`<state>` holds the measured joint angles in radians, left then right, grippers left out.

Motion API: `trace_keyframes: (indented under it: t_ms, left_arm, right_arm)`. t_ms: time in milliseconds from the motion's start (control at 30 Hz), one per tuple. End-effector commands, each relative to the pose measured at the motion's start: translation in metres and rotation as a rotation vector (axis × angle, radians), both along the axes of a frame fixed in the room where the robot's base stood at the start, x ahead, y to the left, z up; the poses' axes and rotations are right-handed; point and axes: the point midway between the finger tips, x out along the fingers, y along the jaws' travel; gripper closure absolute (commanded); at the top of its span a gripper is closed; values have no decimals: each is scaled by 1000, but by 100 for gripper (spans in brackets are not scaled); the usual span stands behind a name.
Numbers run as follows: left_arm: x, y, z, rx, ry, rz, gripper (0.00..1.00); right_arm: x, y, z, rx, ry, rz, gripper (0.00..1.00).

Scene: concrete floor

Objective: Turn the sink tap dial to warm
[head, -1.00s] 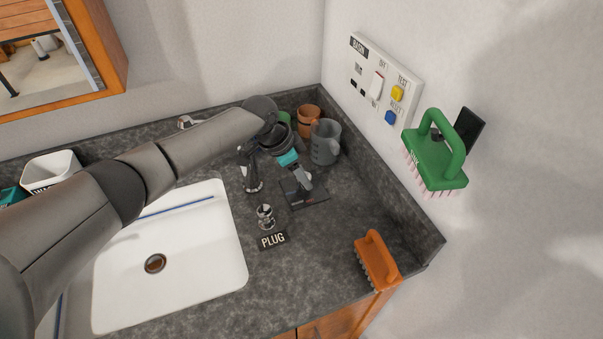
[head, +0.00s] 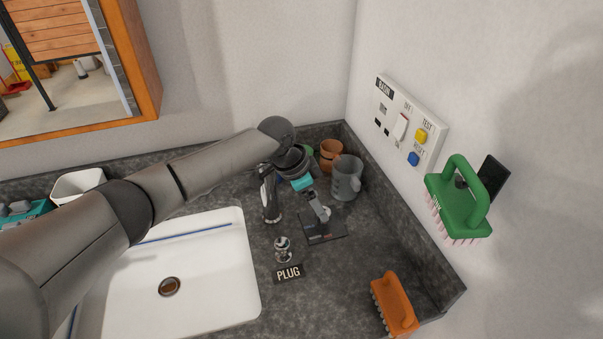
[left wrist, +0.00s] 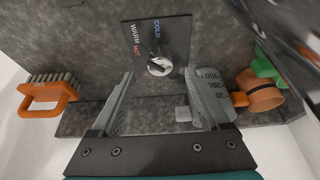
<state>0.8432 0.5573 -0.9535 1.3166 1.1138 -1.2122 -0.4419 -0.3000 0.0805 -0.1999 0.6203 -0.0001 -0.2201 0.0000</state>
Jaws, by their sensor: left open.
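The tap dial (left wrist: 159,66) is a round silver knob on a dark plate (left wrist: 170,38) marked COLD, WARM and HOT. In the head view the plate (head: 322,228) lies on the counter right of the sink, and my gripper partly covers the dial. My left gripper (left wrist: 160,74) is open, with its fingertips on either side of the dial. I cannot tell whether they touch it. I cannot clearly read which mark the dial points to. The tap (head: 270,197) stands left of the plate, partly behind my arm. My right gripper is not in view.
The white sink (head: 225,285) is at the left. A grey jug (head: 346,180) and an orange pot (head: 330,152) stand behind the plate. A plug (head: 283,250) with a PLUG label sits in front. An orange brush (head: 396,305) lies front right. A wall borders the right.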

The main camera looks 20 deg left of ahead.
Motion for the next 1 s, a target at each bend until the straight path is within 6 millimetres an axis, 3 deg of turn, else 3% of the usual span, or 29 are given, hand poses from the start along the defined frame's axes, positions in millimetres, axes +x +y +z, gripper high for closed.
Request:
trace_keyframes:
  t_ms: [300, 500, 1000]
  left_arm:
    - [-15, 24, 69, 2, -4, 0, 21]
    - [-22, 33, 97, 2, -1, 0, 21]
    - [-25, 37, 107, 0, 0, 0, 21]
  right_arm:
    - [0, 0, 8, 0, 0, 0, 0]
    - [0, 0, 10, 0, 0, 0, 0]
    - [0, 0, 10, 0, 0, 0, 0]
